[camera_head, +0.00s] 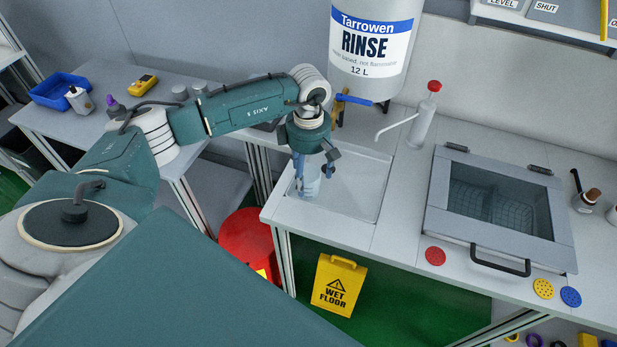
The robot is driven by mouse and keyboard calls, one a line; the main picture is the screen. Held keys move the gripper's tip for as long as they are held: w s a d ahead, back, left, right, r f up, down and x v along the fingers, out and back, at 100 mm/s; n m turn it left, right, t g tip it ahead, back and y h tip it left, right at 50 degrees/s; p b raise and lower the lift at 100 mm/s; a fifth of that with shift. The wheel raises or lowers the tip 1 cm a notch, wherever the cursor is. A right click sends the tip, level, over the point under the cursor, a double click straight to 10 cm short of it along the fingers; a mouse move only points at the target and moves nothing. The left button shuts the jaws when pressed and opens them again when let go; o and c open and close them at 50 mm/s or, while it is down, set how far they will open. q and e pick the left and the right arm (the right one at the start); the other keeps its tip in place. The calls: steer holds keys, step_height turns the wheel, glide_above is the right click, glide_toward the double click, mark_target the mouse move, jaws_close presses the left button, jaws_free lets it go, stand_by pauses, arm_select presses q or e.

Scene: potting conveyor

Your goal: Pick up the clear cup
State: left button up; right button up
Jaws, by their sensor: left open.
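The clear cup (311,182) stands at the left end of the shallow sink tray (366,203) on the bench. It looks pale and see-through, and its upper part is partly hidden by my gripper. My left gripper (314,170) points down over the cup from above. Its blue-tipped fingers are open, one on the left side of the cup and one at its right. I cannot tell whether either finger touches the cup. My right gripper is not in view.
The white rinse tank (372,72) with a blue tap (353,100) hangs just behind my gripper. A red-capped pump bottle (423,117) stands right of the tray. A lidded basin (499,212) is farther right. A yellow wet-floor sign (338,285) stands below the bench's front.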

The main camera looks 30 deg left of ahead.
arm_select(q)
steer(key=shift+c, duration=0.2)
steer(key=c, duration=1.1)
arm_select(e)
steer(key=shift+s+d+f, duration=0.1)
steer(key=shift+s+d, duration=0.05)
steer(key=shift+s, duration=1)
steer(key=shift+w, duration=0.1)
